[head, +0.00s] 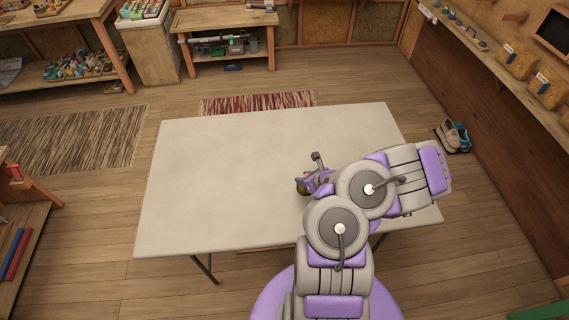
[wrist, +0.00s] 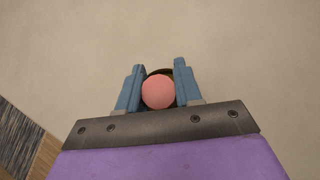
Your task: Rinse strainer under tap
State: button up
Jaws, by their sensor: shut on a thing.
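My gripper (head: 315,178) is over the right half of a pale table (head: 220,180) in the head view. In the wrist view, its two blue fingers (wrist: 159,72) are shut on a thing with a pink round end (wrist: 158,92). A dark brown edge shows just behind the pink end. In the head view, a small dark and yellowish round part (head: 302,187) shows at the gripper; the rest is hidden by the arm. I cannot tell whether the held thing is a strainer. I make out no tap in either view.
The visible tabletop is otherwise bare, with free room on the left. A low bench (head: 226,27) with tools stands behind. A striped rug (head: 70,138) lies left. Shoes (head: 453,135) lie on the floor at right. A long shelf (head: 500,62) runs along the right wall.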

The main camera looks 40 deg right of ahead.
jog(key=shift+d+f, duration=0.1)
jog(key=shift+f, duration=0.15)
jog(key=w+b, duration=0.1)
jog(key=w, duration=0.4)
jog(key=w+d+b, duration=0.1)
jog(key=w, duration=0.4)
jog(key=w+f+b, duration=0.1)
jog(key=w, duration=0.4)
jog(key=shift+w+d+f, duration=0.1)
jog(key=shift+d, duration=0.25)
notch_tip(320, 180, down, 4)
jog(key=shift+w+r+b, duration=0.1)
jog(key=shift+b, duration=0.4)
jog(key=o, duration=1.1)
jog(key=shift+r, duration=0.1)
jog(key=shift+c, duration=0.2)
